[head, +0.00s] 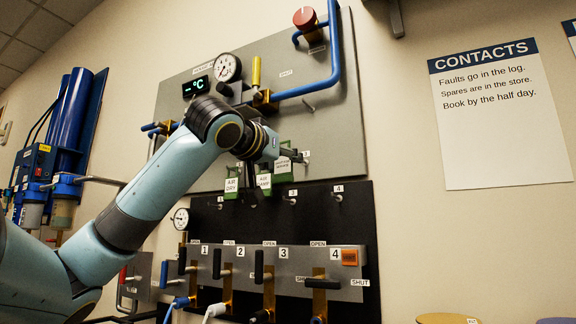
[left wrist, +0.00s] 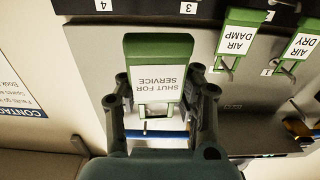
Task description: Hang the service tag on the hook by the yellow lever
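The green service tag (head: 283,167) has a white label reading "SHUT FOR SERVICE". In the left wrist view the tag (left wrist: 158,80) is between both fingers, which sit against its sides. My left gripper (head: 290,156) is shut on it in front of the grey panel, a little higher than the two other tags. Whether its loop touches a hook is hidden. The yellow lever (head: 256,72) stands upright on the upper panel, with a "SHUT" label to its right. A bare hook (head: 309,104) sticks out below and right of it. My right gripper is not in view.
Green tags "AIR DRY" (head: 232,186) and "AIR DAMP" (head: 264,183) hang left of my gripper. A blue pipe (head: 325,85) and a red knob (head: 305,18) are near the lever. Below is a black board (head: 350,215) with numbered hooks and several handled valves.

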